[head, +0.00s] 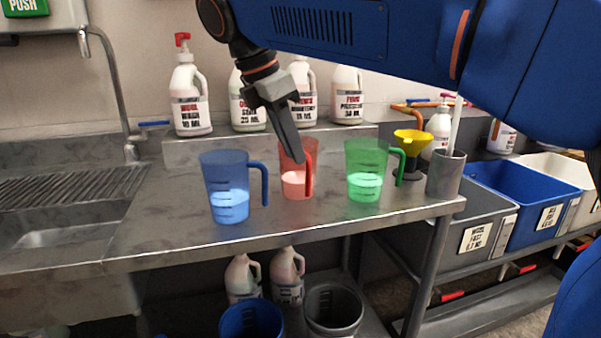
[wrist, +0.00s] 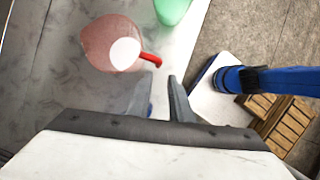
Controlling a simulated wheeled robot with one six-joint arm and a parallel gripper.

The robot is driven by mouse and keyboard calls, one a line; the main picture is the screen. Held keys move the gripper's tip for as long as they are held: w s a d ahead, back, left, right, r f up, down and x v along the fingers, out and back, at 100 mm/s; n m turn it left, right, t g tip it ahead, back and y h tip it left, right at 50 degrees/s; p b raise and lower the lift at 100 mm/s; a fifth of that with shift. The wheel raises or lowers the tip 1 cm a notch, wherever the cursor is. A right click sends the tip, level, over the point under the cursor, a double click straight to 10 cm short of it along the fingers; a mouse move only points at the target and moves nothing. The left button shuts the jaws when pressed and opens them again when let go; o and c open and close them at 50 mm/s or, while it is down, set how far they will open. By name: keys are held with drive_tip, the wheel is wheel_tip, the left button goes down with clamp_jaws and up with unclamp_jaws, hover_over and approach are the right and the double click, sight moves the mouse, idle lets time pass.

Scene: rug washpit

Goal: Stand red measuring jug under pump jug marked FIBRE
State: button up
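The red measuring jug (head: 291,184) stands upright on the steel bench, pale pink at the bottom, its handle to the right. In the wrist view the red jug (wrist: 100,45) lies up and left of the fingertips, its handle nearest them. My gripper (head: 299,158) points down in front of the jug's upper part in the head view. In the wrist view my gripper (wrist: 160,78) has its fingers apart with nothing between them. Pump jugs stand on the back ledge. The rightmost white jug (head: 346,98) seems to be marked FIBRE, though its small print is blurred; my arm hides its top.
A blue jug (head: 226,190) stands left of the red one and a green jug (head: 366,175) right. A yellow funnel (head: 410,140) and grey cylinder (head: 446,176) stand at the bench's right end. A sink (head: 60,215) lies left. Bench in front of the ledge is partly clear.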

sight(308, 187)
drive_tip(key=x, duration=1.1)
drive_tip(key=shift+w+a+f, duration=0.1)
drive_tip(key=shift+w+a, duration=0.05)
clamp_jaws()
